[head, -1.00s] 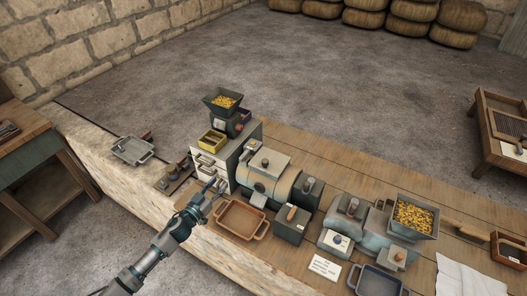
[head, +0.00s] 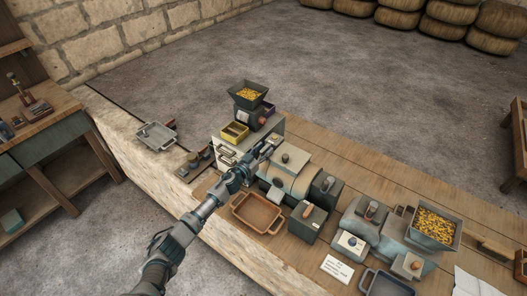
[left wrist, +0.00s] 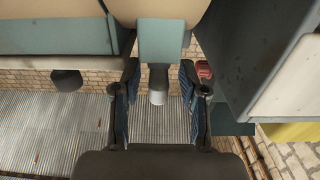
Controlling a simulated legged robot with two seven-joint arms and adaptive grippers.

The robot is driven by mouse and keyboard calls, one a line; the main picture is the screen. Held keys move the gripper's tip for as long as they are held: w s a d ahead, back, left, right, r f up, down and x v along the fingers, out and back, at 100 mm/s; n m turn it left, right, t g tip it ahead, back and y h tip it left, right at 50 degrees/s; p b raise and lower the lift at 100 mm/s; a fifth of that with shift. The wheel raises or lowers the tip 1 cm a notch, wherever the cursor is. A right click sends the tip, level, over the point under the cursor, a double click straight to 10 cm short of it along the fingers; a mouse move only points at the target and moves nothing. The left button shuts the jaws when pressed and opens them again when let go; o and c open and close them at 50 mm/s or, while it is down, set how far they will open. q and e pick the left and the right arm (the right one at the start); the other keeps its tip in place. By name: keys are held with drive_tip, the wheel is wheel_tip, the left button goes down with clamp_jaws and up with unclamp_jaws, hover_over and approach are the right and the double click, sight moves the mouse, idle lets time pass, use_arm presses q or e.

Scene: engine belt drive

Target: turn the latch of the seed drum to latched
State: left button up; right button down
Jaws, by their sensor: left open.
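The seed drum (head: 279,186) is a beige, rounded housing on the bench with a grey-green lid with a knob. My left gripper (head: 268,147) is at the drum's upper left side in the head view. In the left wrist view my left gripper (left wrist: 159,103) is open, with its two dark, blue-padded fingers apart. A grey-green latch plate (left wrist: 160,40) hangs below the beige drum, and its grey stub (left wrist: 158,88) lies between the fingers in the picture. Contact cannot be told. In the head view my arm hides the latch. My right gripper is not in view.
Left of the drum stands a white drawer cabinet (head: 222,153) with a seed hopper (head: 249,96) and a yellow box (head: 234,132) on top. A brown tray (head: 257,212) lies in front of the drum. Grey machines and another seed hopper (head: 433,229) stand to the right.

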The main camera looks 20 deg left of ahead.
use_arm(q)
clamp_jaws()
